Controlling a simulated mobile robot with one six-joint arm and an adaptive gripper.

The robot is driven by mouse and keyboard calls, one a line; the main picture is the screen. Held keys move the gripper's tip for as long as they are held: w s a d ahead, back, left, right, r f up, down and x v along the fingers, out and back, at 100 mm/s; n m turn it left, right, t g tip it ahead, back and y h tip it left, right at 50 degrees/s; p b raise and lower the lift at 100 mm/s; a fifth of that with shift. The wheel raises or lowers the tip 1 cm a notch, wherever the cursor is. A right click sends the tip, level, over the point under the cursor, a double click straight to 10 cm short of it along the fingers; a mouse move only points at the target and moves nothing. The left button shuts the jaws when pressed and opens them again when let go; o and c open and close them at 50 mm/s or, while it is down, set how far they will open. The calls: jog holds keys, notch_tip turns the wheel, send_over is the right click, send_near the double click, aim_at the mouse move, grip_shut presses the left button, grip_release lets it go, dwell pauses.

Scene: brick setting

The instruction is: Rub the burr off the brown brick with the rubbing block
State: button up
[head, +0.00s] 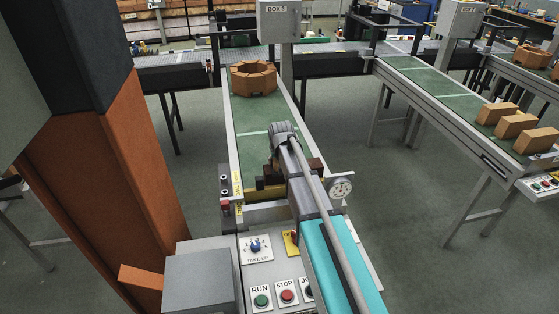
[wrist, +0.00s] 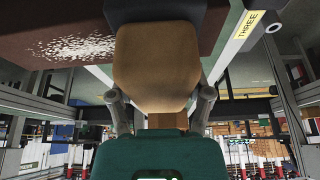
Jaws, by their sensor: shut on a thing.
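In the wrist view my gripper (wrist: 160,98) is shut on a tan, rounded block with a dark top edge, which looks like the rubbing block (wrist: 155,62). The brown brick (wrist: 25,50) shows at upper left, with a pale, speckled rough patch, the burr (wrist: 78,47), on its face. The held block overlaps the brick's right part in this view; I cannot tell whether they touch. In the head view the dark brown brick (head: 316,166) shows beside my arm at the near end of the green belt. My arm hides the fingertips and most of the block there.
A ring of orange bricks (head: 254,80) sits further up the green belt (head: 258,116). A dial gauge (head: 341,188) stands right of my arm. A control panel (head: 262,272) with buttons is in front. Several tan bricks (head: 516,125) lie on the right conveyor.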

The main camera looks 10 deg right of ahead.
dwell(0.6)
jog(key=shift+d, duration=1.6)
jog(key=shift+w+d, duration=0.15)
jog(key=shift+d, duration=1.35)
jog(key=shift+d, duration=0.15)
jog(key=shift+d, duration=1.4)
jog(key=shift+f, duration=0.1)
jog(key=shift+d, duration=0.15)
